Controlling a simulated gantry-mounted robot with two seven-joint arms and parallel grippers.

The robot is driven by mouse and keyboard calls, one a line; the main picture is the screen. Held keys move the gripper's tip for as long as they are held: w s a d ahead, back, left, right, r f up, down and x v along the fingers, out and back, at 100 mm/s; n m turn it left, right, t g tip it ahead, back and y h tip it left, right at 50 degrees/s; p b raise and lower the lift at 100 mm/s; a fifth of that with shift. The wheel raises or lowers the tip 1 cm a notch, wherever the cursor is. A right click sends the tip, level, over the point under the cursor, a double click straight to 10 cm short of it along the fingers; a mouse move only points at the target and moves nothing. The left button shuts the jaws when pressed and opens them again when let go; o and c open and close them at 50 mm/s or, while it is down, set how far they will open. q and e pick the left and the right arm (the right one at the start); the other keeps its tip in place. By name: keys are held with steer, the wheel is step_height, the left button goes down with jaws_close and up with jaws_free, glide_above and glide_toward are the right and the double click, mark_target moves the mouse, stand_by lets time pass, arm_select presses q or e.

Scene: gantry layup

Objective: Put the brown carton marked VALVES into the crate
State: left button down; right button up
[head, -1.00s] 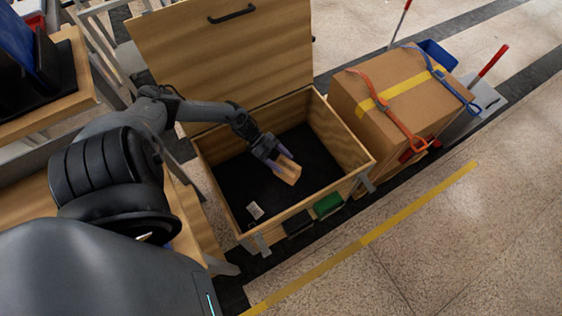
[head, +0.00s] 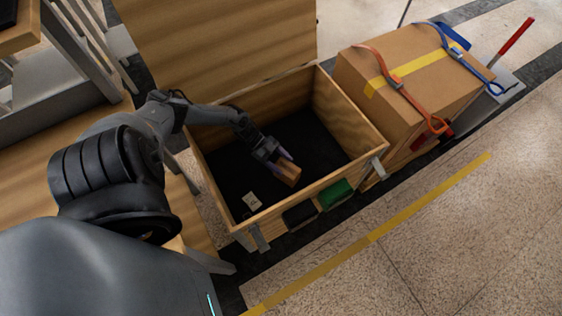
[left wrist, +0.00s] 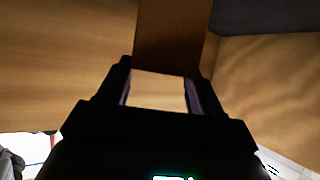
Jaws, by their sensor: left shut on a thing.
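The brown carton (head: 287,174) is held in my left gripper (head: 279,163), inside the open wooden crate (head: 345,112). In the left wrist view the carton (left wrist: 172,40) stretches ahead from between the fingers of the left gripper (left wrist: 158,90). Its VALVES marking cannot be read. The crate has a black floor, and its lid stands open at the back. The carton is low in the crate, towards the front right; I cannot tell whether it touches the floor. My right gripper is not in view.
A small pale label or card (head: 252,201) lies in the crate's front left. Black (head: 300,214) and green (head: 336,193) pieces sit on the crate's front. A large strapped cardboard box (head: 410,90) stands right of the crate. Much of the crate's floor is clear.

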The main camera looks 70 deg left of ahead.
arm_select(q)
steer(key=shift+w+a+f+b, duration=0.1)
steer(key=shift+f+b, duration=1.1)
steer(key=shift+f, duration=0.95)
steer(key=shift+f+b, duration=0.15)
steer(key=shift+b, duration=0.15)
steer(key=shift+c, duration=0.8)
jaws_free()
